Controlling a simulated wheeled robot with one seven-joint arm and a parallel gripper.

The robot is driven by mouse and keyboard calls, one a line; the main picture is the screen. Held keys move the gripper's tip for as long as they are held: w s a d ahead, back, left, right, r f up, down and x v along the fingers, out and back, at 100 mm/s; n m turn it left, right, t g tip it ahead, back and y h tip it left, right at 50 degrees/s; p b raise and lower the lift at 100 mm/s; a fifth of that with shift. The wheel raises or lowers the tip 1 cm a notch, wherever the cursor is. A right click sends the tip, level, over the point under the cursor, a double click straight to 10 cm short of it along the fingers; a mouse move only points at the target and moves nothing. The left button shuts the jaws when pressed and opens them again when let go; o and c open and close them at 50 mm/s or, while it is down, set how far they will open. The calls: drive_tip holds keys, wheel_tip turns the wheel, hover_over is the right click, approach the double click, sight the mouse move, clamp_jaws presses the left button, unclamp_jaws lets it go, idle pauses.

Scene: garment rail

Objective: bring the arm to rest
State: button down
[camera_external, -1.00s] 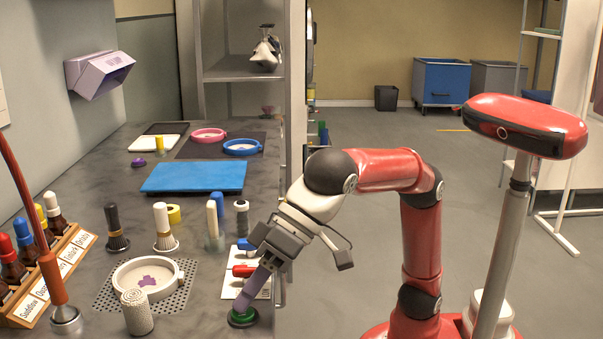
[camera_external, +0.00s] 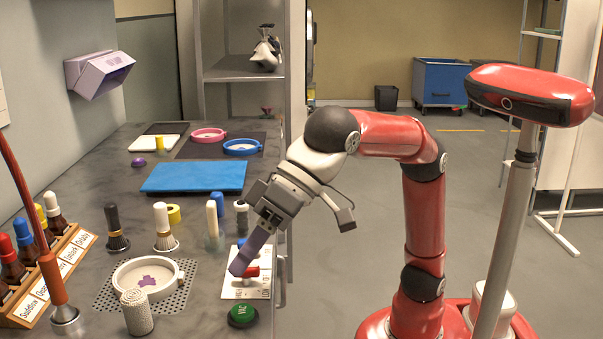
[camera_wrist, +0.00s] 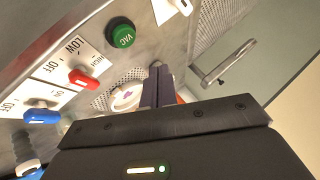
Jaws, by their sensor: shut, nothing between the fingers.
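My arm reaches over the counter from the right in the external view. My gripper (camera_external: 241,267) points down and to the left, with its fingers together and nothing between them. Its fingertips are above the counter's front part, near the red switch (camera_external: 247,272); I cannot tell if they touch it. The green button (camera_external: 243,314) marked VAC lies below the fingertips, apart from them. In the wrist view the shut fingers (camera_wrist: 158,86) show at the middle, with the green button (camera_wrist: 122,36) to their upper left and the red switch (camera_wrist: 82,78) to the left.
A white dish (camera_external: 148,278) on a perforated plate stands left of the gripper, with a white textured cylinder (camera_external: 137,312) before it. Several brushes and bottles stand behind, near a blue mat (camera_external: 195,176). A handle (camera_wrist: 222,70) shows in the wrist view. Floor at the right is open.

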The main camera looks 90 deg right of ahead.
drive_tip(key=shift+f, duration=0.1)
drive_tip(key=shift+h, duration=0.5)
drive_tip(key=d, duration=0.5)
drive_tip(key=d+f, duration=0.1)
drive_tip(key=d, duration=0.9)
drive_tip(key=shift+s+d+f, duration=0.1)
drive_tip(key=shift+d+f, duration=0.1)
drive_tip(key=shift+d, duration=0.15)
drive_tip(key=s+d+f+t+h, duration=0.1)
drive_tip(key=s+d+f, duration=0.3)
drive_tip(key=d, duration=0.5)
drive_tip(key=s+d+f, duration=0.5)
drive_tip(key=d, duration=0.3)
drive_tip(key=s+d+f+n+g+h+p, duration=0.1)
drive_tip(key=s+d+f+g+h+p, duration=0.1)
drive_tip(key=s+d+f, duration=0.4)
drive_tip(key=s+f+h, duration=0.1)
drive_tip(key=s+f, duration=0.2)
drive_tip(key=f, duration=0.3)
drive_tip(key=shift+s+d+f+n+g, duration=0.25)
drive_tip(key=shift+s+d+n+g, duration=0.1)
drive_tip(key=shift+n+g, duration=0.05)
